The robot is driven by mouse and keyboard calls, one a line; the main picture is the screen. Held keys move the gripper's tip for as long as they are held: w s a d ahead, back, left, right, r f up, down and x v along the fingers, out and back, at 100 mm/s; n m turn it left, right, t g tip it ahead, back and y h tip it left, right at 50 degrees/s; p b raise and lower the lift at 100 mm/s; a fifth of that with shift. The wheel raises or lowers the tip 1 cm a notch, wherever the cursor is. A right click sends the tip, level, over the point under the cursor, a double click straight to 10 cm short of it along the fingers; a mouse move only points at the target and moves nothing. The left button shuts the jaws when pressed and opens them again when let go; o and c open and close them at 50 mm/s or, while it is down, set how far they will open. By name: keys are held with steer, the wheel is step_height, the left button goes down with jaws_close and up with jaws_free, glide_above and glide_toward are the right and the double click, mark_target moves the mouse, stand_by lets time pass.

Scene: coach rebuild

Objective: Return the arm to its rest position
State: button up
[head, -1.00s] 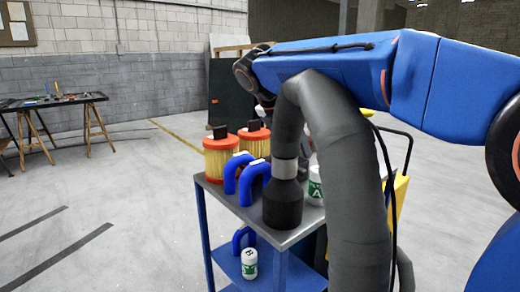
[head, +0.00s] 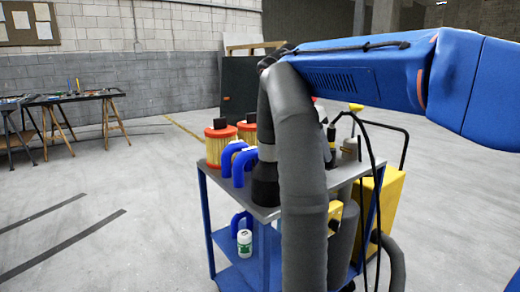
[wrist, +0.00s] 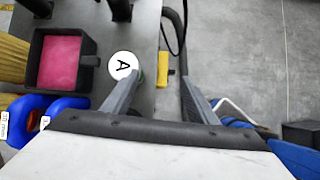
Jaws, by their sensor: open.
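My blue arm reaches in from the right of the head view, above the cart (head: 272,214). Its far end drops behind a thick grey hose, so my gripper cannot be made out there. In the wrist view my gripper (wrist: 160,82) is open, with its two fingers apart and nothing between them. A red-filled black tray (wrist: 60,62) and blue bent pipes (wrist: 35,112) lie further left.
The grey hose (head: 302,170) arches up in front of the cart. Orange-capped yellow filters (head: 216,150) stand on top. A white bottle (head: 245,243) stands on the lower shelf. A yellow machine (head: 378,215) is at right. The floor at left is clear, up to a workbench (head: 75,98).

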steer(key=s+d+f+m+y, duration=0.1)
steer(key=s+d+f+m, duration=0.3)
steer(key=s+f+m, duration=0.3)
steer(key=s+d+f+m+y, duration=0.2)
steer(key=s+d+f+m, duration=0.3)
steer(key=s, duration=0.8)
steer(key=s+d+f+m+t+y, duration=0.1)
steer(key=s+d+f+m, duration=0.3)
steer(key=s+f+m, duration=0.6)
steer(key=shift+s+d+f+m+y, duration=0.3)
steer(key=shift+s+m+y, duration=0.25)
steer(key=shift+m, duration=0.65)
